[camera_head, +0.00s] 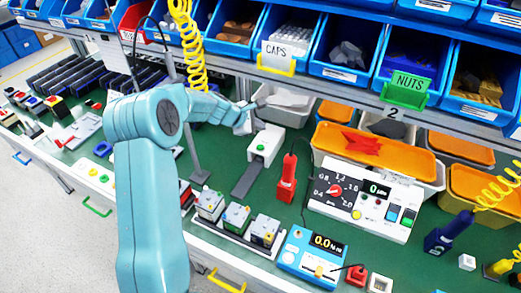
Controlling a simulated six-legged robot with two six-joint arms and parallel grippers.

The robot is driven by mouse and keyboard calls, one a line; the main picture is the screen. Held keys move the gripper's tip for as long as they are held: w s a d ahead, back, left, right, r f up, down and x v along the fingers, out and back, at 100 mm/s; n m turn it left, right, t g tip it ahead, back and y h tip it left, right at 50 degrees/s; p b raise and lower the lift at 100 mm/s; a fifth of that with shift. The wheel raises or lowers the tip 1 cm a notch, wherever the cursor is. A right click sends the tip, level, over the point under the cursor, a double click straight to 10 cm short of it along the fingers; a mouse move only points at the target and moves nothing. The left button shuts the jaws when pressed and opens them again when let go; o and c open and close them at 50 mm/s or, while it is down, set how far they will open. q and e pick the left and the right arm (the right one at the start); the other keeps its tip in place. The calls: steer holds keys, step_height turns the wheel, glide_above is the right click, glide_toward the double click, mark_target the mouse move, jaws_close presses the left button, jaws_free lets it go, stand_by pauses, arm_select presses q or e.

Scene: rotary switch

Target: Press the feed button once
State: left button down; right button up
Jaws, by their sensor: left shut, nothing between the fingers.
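My left arm comes in from the left, and its gripper (246,119) is shut and empty above the back of the bench. It is just behind and left of a white dispenser-like unit (268,140), which has a small green button-like spot (261,147) on its front and a dark grey strip running forward from it. I cannot tell whether the fingers touch the unit. No readable label marks a feed button. A white control panel (385,203) at the right has a black rotary dial with a red knob (334,190), a small display and several coloured buttons. My right gripper is not in view.
A red upright tool (288,178) stands between the unit and the panel. A blue meter (312,255) and several small blocks on a rack (237,218) are in front. Blue bins marked CAPS and NUTS line the shelf above. A yellow coiled cable (188,45) hangs near my arm.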

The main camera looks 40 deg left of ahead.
arm_select(q)
steer(key=b, duration=0.4)
glide_above(259, 148)
step_height(259, 148, down, 6)
steer(key=shift+r, duration=0.15)
steer(key=shift+s+f+b, duration=0.1)
steer(key=shift+f+b, duration=0.25)
steer(key=shift+b, duration=0.1)
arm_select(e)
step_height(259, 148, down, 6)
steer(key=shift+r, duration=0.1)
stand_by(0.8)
arm_select(q)
steer(key=shift+f+b, duration=0.4)
steer(key=shift+b, duration=0.05)
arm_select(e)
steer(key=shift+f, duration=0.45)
arm_select(q)
steer(key=shift+f+b, duration=0.45)
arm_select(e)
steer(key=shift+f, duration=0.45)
arm_select(q)
steer(key=shift+r, duration=0.15)
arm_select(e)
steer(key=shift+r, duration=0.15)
arm_select(q)
steer(key=shift+r+p, duration=0.75)
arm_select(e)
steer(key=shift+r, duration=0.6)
